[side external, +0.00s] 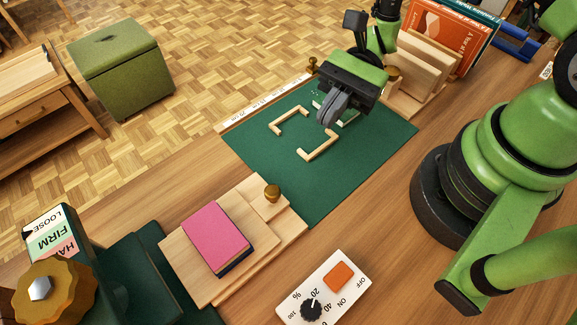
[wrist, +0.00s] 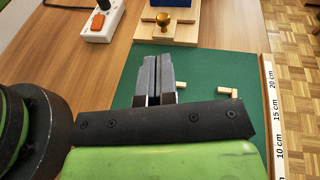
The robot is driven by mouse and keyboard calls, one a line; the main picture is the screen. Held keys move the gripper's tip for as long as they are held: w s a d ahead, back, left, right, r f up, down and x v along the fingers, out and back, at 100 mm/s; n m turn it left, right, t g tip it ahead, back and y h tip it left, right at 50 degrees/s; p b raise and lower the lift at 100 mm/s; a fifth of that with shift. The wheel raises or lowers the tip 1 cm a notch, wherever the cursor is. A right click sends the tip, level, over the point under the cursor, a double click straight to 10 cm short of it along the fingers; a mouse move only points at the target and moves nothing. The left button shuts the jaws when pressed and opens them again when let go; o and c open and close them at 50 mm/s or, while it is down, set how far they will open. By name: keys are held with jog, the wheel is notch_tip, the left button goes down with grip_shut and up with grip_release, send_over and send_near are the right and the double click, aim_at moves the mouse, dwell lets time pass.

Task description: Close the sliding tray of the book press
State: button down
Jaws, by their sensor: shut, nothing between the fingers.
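The book press (side external: 125,262) is dark green, at the lower left of the side view, with a gold hand knob (side external: 55,292) and a dial marked LOOSE and FIRM. Its wooden sliding tray (side external: 187,262) sticks out to the right of it, bearing a pink book (side external: 216,238) and a small brass knob (side external: 271,193) on its front block. In the wrist view the tray front (wrist: 208,25) and its knob (wrist: 162,19) show at the top. My gripper (side external: 329,116) is shut and empty above the green mat, apart from the tray; its fingers also show in the wrist view (wrist: 156,78).
The green mat (side external: 315,195) carries pale wooden corner pieces (side external: 320,144) and has a ruler (side external: 262,103) along its far edge. Books in a wooden rack (side external: 420,65) stand at the back right. The mat near the tray is clear.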

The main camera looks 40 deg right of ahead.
jog(key=shift+s+a+f+m+t+y, duration=0.15)
jog(key=shift+f+m+y, duration=0.15)
jog(key=shift+f, duration=0.25)
jog(key=shift+s+f+m+t+y, duration=0.1)
jog(key=shift+f+m+t+y, duration=0.1)
jog(key=shift+f+m, duration=0.3)
jog(key=shift+a+f, duration=0.2)
jog(key=x, duration=0.9)
jog(key=shift+s+a, duration=0.1)
jog(key=shift+a, duration=0.15)
jog(key=x, duration=0.3)
jog(key=r+x, duration=0.1)
jog(key=x, duration=0.1)
jog(key=shift+w+a+f, duration=0.1)
jog(key=shift+w, duration=0.3)
